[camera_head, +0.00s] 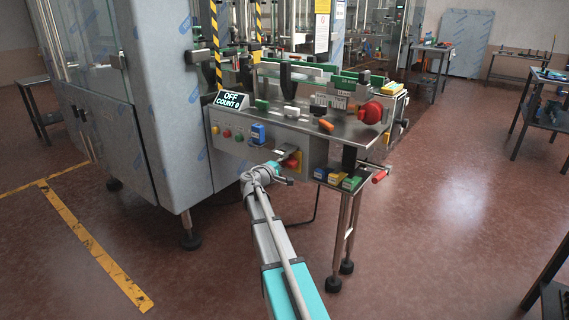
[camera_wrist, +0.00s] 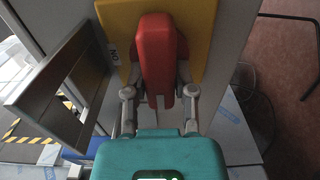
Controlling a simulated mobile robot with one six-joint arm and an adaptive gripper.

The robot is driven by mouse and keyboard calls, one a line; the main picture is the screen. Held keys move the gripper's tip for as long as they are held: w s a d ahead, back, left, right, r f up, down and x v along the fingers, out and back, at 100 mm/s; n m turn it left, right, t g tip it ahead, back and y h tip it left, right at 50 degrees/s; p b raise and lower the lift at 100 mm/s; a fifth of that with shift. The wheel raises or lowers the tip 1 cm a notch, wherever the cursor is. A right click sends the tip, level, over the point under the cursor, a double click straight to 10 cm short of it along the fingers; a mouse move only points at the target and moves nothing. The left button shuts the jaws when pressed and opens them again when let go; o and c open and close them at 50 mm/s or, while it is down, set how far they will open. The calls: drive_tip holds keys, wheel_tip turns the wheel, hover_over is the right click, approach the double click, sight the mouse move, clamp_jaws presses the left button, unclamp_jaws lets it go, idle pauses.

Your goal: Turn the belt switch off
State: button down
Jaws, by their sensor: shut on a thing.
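The belt switch is a red handle (camera_wrist: 157,50) on a yellow plate (camera_wrist: 201,20), upright in the wrist view. Part of an "ON" label (camera_wrist: 113,52) shows at the plate's left edge. My gripper (camera_wrist: 160,92) is shut on the red handle, one finger on each side of it. In the head view the red handle (camera_head: 292,160) shows small on the machine's front panel, with my arm reaching up to it from below. A display (camera_head: 231,99) on the machine reads "OFF" and a count line. The handle's base is partly hidden by the fingers.
A metal bracket (camera_wrist: 58,85) stands close to the left of my gripper; it also shows above the switch in the head view (camera_head: 284,148). Small coloured buttons (camera_head: 227,133) and a blue unit (camera_head: 258,133) sit left on the panel.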

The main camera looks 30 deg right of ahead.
idle(0.4)
drive_tip(key=shift+c, duration=2.2)
unclamp_jaws()
drive_tip(key=shift+a, duration=0.1)
drive_tip(key=v, duration=1.1)
drive_tip(key=shift+s+a, duration=0.15)
drive_tip(key=shift+a, duration=0.25)
